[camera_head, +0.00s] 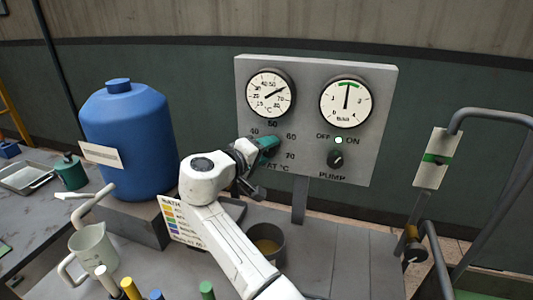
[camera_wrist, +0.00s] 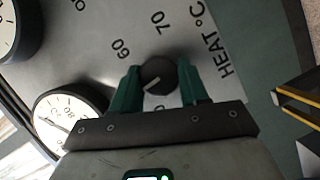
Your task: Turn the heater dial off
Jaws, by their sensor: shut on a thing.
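The heater dial (camera_wrist: 158,74) is a round dark knob with a short white mark, seen in the wrist view among the numbers 60 and 70 and the HEAT °C label. The white mark points toward the lower left of that picture. My gripper (camera_wrist: 160,84) has its two green fingers on either side of the dial and is shut on it. In the head view my gripper (camera_head: 268,143) is at the left lower part of the grey panel (camera_head: 375,165) and hides the dial.
The panel also has a temperature gauge (camera_head: 270,93), a bar gauge (camera_head: 346,103) and a pump knob (camera_head: 335,159). A blue jug (camera_head: 125,140) stands left of my arm. A grey pot (camera_head: 268,240) sits below the panel. A bent metal rail (camera_head: 490,190) is at the right.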

